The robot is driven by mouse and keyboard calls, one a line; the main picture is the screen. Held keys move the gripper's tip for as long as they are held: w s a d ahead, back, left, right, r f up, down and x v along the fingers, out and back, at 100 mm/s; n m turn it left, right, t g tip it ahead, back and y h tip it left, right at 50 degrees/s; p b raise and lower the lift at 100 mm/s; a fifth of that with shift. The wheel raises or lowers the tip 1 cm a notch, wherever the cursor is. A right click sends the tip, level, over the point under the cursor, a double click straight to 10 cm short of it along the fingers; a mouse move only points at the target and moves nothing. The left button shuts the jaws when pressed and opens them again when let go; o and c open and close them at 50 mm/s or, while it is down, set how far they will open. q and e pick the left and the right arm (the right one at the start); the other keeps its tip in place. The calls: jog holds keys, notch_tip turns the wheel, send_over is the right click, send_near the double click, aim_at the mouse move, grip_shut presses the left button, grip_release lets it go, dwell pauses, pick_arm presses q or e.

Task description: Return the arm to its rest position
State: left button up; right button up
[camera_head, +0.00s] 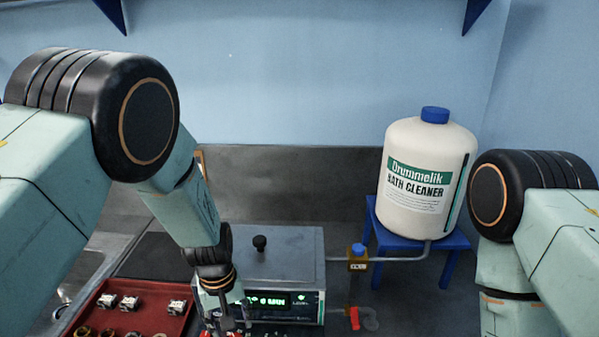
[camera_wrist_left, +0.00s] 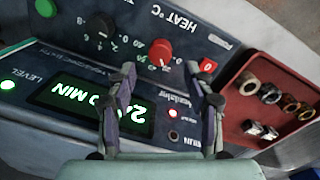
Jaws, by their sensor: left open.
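My left arm comes in from the left in the head view. Its gripper (camera_head: 224,322) points down in front of the grey bath unit (camera_head: 283,243), near its lit green display. In the left wrist view the gripper (camera_wrist_left: 161,72) has its two fingers apart with nothing between them. Behind the fingers are the unit's control panel, a red knob (camera_wrist_left: 161,52) and the display (camera_wrist_left: 72,101). I cannot tell whether the fingers touch the panel. My right arm shows at the right edge of the head view; its gripper is out of the picture.
A red tray (camera_head: 86,316) with several small metal parts and rings lies left of the unit. A white cleaner jug (camera_head: 428,180) stands on a blue stand (camera_head: 452,243) at the right.

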aim_at(233, 335)
pick_arm(q)
notch_tip(233, 335, up, 8)
notch_tip(233, 335, down, 12)
jog(key=shift+d+f, duration=0.1)
jog(key=shift+f, duration=0.25)
jog(key=n, duration=0.4)
jog(key=n+b, duration=0.1)
jog(key=n, duration=0.3)
jog(key=shift+s, duration=0.1)
notch_tip(233, 335, up, 8)
jog(key=shift+s+f+b, duration=0.15)
jog(key=shift+b, duration=0.25)
jog(key=shift+w+a+m+t, duration=0.35)
jog(key=shift+w+m+t, duration=0.15)
jog(key=shift+w+m, duration=0.15)
